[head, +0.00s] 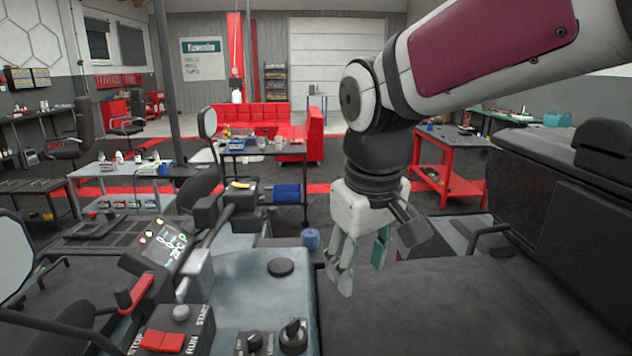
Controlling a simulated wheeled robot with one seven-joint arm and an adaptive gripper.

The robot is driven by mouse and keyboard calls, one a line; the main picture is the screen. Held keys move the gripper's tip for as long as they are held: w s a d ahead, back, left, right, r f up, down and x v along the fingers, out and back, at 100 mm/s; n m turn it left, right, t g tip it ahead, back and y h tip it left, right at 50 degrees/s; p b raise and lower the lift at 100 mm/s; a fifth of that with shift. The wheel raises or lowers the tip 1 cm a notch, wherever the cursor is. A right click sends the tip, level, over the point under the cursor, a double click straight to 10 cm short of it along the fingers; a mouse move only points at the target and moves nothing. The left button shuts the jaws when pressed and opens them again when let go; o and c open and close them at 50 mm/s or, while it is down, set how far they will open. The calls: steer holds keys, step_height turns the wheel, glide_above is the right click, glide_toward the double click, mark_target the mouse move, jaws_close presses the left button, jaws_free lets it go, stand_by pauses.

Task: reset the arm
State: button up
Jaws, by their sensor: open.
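My arm reaches in from the upper right, with white and maroon links and a dark wrist. My gripper (358,274) hangs from it, pointing down near the middle of the view. Its fingers are spread apart, with a teal pad showing on the right one. Nothing is between them. The gripper is above and just behind a dark flat surface (430,310), and I cannot tell the exact gap between them.
At the lower left is a control console with a red switch (162,340), knobs (292,336) and a lit display (165,243). A dark seat-like block (590,230) stands at the right. Farther back are a red cart (445,175) and red sofa (312,135).

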steer(key=s+d+f+m+t, duration=0.1)
steer(key=s+d+m, duration=0.5)
steer(key=s+d, duration=0.7)
steer(key=shift+s+f+t, duration=0.3)
steer(key=shift+s+t, duration=0.3)
steer(key=shift+t, duration=0.3)
steer(key=shift+d, duration=0.1)
steer(key=shift+r, duration=0.6)
stand_by(1.1)
